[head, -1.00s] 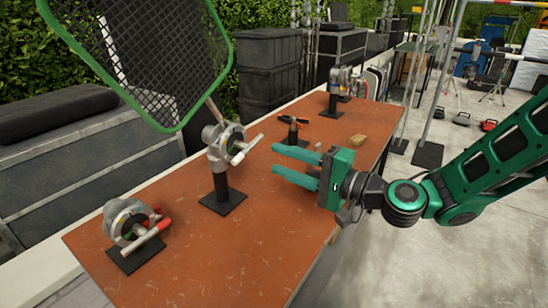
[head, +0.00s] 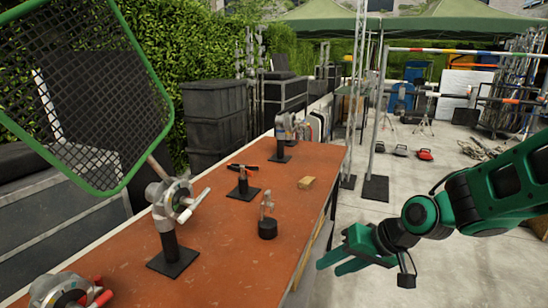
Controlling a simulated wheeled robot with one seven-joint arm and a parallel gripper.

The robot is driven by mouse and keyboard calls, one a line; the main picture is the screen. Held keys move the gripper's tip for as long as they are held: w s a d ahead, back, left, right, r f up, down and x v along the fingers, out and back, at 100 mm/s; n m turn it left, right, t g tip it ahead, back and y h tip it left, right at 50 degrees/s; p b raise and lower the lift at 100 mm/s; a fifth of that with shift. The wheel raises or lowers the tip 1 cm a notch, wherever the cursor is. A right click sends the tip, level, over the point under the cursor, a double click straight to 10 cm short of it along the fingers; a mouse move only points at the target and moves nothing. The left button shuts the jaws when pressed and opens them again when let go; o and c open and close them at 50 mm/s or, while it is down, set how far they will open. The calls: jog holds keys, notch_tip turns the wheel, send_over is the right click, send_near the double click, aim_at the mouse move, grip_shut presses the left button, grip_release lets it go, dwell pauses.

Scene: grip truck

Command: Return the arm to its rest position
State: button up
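My arm (head: 470,205) comes in from the right side of the head view, bent at its dark wrist joint. My gripper (head: 335,266) is green and points left and downward beside the right edge of the orange-brown table (head: 225,265), over the concrete floor. Its fingers show at a steep angle, and I see nothing held between them. A small gap seems to show between the fingers, so it looks open.
Metal poles (head: 375,120) stand behind.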

jog(key=s+d+m+g+h, duration=0.1)
jog(key=s+d+h, duration=0.15)
jog(key=d, duration=0.55)
jog(key=s+d+m+h, duration=0.15)
jog(key=s+d, duration=0.25)
jog(key=d, duration=0.4)
jog(key=s+d+r+m+g+h, duration=0.1)
jog(key=s+d+m, duration=0.1)
jog(key=s+d, duration=0.3)
jog(key=s+d+r+m+g, duration=0.1)
jog(key=s+d, duration=0.4)
jog(key=s, duration=0.6)
jog(key=shift+d+r+m+g+h, duration=0.25)
jog(key=shift+r+m+g+h, duration=0.15)
jog(key=shift+r+g, duration=0.4)
